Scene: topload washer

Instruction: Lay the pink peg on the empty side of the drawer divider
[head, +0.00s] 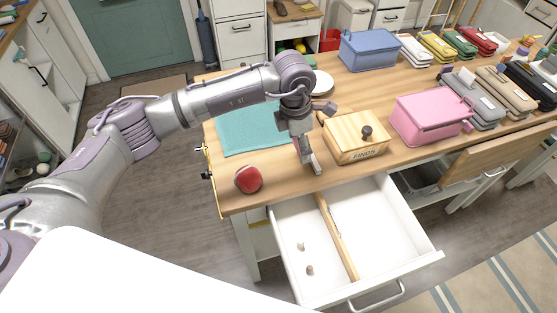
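My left gripper (313,167) points down over the front of the wooden table, just behind the open white drawer (395,225) and left of the wooden box. Its fingertips look close together, but I cannot tell whether they are shut or hold anything. A wooden divider (337,238) splits the drawer. Left of it lie two small peg-like pieces, one pale (301,246) and one brownish (310,270). The wide right side looks bare. I cannot make out a clearly pink peg. My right gripper is not in view.
A wooden box marked FINDS (356,138) with a dark knob stands behind the drawer. A red ball (248,179) sits at the table's left front, near a teal mat (245,130). A pink box (425,118) and several other containers stand to the right.

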